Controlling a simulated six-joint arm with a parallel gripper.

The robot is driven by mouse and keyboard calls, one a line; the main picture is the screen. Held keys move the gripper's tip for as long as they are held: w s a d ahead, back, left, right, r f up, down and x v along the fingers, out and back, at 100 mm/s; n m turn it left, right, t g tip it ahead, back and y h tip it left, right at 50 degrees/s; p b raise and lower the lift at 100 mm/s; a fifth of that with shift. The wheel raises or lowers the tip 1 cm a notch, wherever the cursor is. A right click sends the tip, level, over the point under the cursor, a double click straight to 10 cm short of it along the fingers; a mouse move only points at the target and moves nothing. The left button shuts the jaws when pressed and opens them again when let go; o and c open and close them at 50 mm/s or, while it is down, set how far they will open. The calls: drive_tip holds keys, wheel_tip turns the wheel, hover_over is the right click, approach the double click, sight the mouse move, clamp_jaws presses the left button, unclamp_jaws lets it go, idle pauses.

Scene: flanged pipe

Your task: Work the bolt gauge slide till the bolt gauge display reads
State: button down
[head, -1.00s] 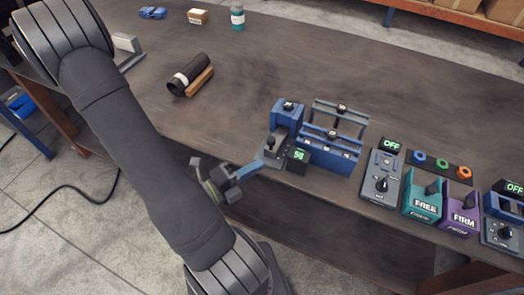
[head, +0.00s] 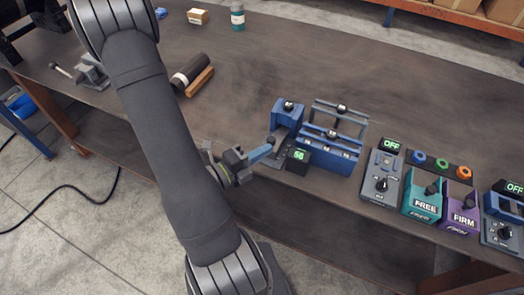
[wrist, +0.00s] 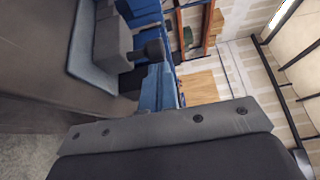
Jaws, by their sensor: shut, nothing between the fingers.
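The bolt gauge is a blue and grey unit at the table's front edge, with a blue block (head: 286,116) at its back. Its small black display (head: 298,155) shows green digits that look like 56. A dark knob shows on the grey part in the wrist view (wrist: 155,48); in the head view it is largely hidden by the fingertips. My gripper (head: 268,147) has blue fingers, shut and empty, with their tips close beside the knob. I cannot tell whether they touch it.
A blue rack (head: 325,155) with rails stands right of the gauge. Further right are a grey dial box (head: 380,185) reading OFF, a teal FREE box (head: 421,204) and a purple FIRM box (head: 460,214). A dark pipe (head: 190,72) lies behind. The table's middle is clear.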

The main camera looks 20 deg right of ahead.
sight(268, 138)
drive_tip(key=shift+w+d, duration=2.15)
drive_tip(key=s+a, duration=0.2)
drive_tip(key=s, duration=0.1)
drive_tip(key=shift+s+a, duration=0.3)
drive_tip(key=shift+a, duration=0.05)
drive_tip(key=v, duration=0.9)
drive_tip(key=shift+s+a, duration=0.1)
drive_tip(key=shift+a, duration=0.05)
